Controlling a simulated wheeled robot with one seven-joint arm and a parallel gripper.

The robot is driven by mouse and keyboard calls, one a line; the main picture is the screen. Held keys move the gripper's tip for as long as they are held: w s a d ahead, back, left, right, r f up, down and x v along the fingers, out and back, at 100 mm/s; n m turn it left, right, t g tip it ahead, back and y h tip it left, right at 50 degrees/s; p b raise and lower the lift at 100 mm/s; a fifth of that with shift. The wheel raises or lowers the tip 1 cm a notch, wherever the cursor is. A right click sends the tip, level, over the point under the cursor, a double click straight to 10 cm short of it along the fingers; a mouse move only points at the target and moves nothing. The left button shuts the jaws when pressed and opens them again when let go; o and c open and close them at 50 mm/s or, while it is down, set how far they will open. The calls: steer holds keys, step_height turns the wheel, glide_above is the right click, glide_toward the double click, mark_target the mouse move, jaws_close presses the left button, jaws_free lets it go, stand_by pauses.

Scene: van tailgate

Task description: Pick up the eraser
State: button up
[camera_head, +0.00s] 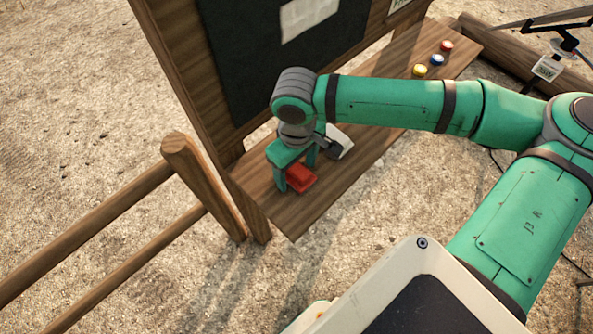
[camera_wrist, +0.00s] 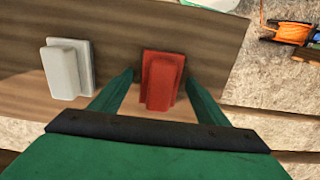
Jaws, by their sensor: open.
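A red block-shaped eraser (camera_head: 302,179) lies on the wooden ledge below a dark board, near the ledge's front left end. It also shows in the wrist view (camera_wrist: 160,80). My gripper (camera_head: 295,170) is open above the ledge, over the red eraser. In the wrist view its two fingers (camera_wrist: 158,90) are on either side of the red eraser, with gaps visible. A white block of similar shape (camera_wrist: 66,70) lies on the ledge to the left in the wrist view, outside the fingers. It is partly hidden behind the gripper in the head view (camera_head: 341,146).
The dark board (camera_head: 260,60) rises behind the ledge (camera_head: 290,222). Red (camera_head: 447,46), blue (camera_head: 437,59) and yellow (camera_head: 420,71) round pieces sit farther along it. A wooden rail fence (camera_head: 85,235) stands at left. An orange spool (camera_wrist: 293,31) is on the ground.

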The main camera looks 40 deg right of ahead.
steer(key=c, duration=1.1)
steer(key=shift+c, duration=0.2)
steer(key=shift+r, duration=0.1)
